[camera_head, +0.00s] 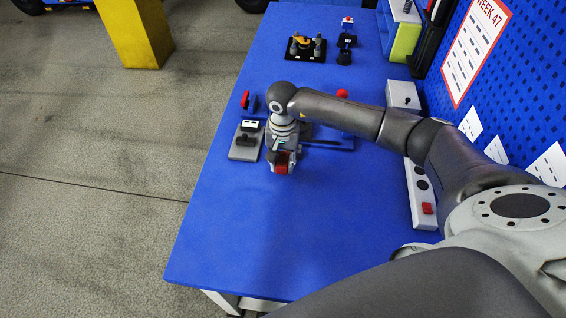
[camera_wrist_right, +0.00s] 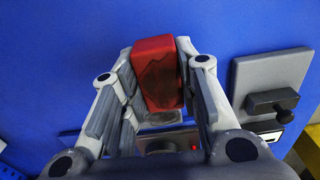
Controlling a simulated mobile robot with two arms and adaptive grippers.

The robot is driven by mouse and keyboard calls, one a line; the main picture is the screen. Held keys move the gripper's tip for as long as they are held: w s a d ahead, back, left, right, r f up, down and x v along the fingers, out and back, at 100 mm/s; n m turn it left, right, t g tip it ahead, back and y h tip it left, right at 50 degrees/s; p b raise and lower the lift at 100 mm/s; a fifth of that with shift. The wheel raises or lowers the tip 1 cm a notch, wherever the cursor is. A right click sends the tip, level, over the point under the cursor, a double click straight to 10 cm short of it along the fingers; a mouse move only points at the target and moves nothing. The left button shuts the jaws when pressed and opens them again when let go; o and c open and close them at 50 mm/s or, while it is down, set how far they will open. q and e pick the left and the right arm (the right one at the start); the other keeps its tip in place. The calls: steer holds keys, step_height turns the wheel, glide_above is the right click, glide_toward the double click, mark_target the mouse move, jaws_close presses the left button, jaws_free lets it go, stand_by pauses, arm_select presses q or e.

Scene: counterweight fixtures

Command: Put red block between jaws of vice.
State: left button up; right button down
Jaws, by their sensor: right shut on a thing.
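My right gripper (camera_head: 282,163) is shut on the red block (camera_head: 281,169) and holds it over the blue table. In the right wrist view the red block (camera_wrist_right: 157,72) sits between the two fingers of my right gripper (camera_wrist_right: 160,85), with a dark patch on its face. A grey plate with a black part on it, probably the vice (camera_head: 244,148), lies just left of the gripper; it also shows on the right in the wrist view (camera_wrist_right: 268,72). The block is apart from this plate. The jaw gap cannot be made out. My left gripper is out of view.
A black-based fixture (camera_head: 306,50) stands farther back on the blue table (camera_head: 255,225). A red knob (camera_head: 342,93) shows behind my arm, and a white strip with a red switch (camera_head: 421,200) lies along the right side. The front of the table is clear.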

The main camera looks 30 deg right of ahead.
steer(key=shift+f, duration=1.2)
steer(key=c, duration=1.5)
jaws_free()
steer(key=shift+c, duration=0.2)
steer(key=o, duration=0.4)
steer(key=shift+s, duration=0.1)
steer(key=shift+o, duration=0.2)
